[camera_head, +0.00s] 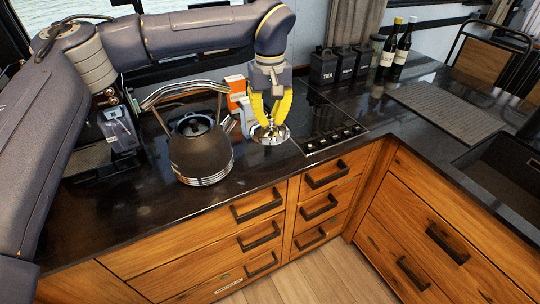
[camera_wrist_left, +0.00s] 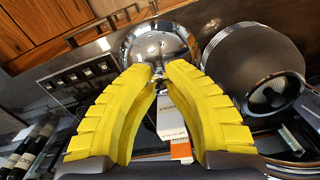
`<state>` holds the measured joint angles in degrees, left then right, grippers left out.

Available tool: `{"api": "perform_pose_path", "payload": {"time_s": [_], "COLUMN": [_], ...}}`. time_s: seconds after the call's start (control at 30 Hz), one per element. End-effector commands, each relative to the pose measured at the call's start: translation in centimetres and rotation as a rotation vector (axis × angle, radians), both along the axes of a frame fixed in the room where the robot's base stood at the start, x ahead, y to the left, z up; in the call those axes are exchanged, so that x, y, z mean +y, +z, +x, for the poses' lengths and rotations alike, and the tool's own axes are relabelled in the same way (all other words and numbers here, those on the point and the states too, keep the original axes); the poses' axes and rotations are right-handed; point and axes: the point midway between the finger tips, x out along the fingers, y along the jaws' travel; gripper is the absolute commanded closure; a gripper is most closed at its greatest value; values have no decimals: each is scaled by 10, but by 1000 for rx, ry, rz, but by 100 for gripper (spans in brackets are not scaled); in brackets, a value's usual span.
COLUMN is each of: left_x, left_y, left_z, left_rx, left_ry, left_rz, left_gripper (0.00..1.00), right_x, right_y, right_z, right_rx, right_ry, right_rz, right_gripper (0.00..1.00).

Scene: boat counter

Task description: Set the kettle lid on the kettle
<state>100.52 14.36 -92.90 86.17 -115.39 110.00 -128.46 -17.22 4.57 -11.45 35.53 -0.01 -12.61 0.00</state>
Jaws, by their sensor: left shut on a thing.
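The kettle (camera_head: 201,158) is dark with a silver base and a tall arched handle. It stands upright on the black counter, and its top shows a dark round opening. It also shows at the right of the left wrist view (camera_wrist_left: 245,55). The kettle lid (camera_head: 272,136) is a shiny silver disc, seen as a mirror-like dome in the left wrist view (camera_wrist_left: 158,42). My left gripper (camera_head: 269,123) has its yellow fingers shut on the lid's small knob, to the right of the kettle. The fingertips partly hide the knob. My right gripper is not in view.
Orange and white boxes (camera_head: 238,98) stand behind, between kettle and gripper. A black hob (camera_head: 322,115) with knobs lies to the right. Dark canisters (camera_head: 322,68) and bottles (camera_head: 397,50) stand farther back. A coffee machine (camera_head: 118,125) is left of the kettle. The front counter is clear.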

Motion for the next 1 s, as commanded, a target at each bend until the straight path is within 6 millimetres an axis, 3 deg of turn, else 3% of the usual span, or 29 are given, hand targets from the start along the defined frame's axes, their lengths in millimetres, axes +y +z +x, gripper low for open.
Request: {"api": "perform_pose_path", "payload": {"time_s": [0.23,0.57,0.73,1.0], "left_x": [-12,0,0,0], "left_y": [33,48,29,-32], "left_z": [44,75,72,72], "left_rx": [-1,1,4,5], "left_ry": [213,435,453,454], "left_rz": [0,1,2,1], "left_gripper": [100,100,100,100], "right_x": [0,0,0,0], "right_y": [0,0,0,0], "right_z": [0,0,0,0], "right_rx": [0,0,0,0], "right_ry": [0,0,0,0], "right_rz": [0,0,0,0], "right_gripper": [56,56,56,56]}}
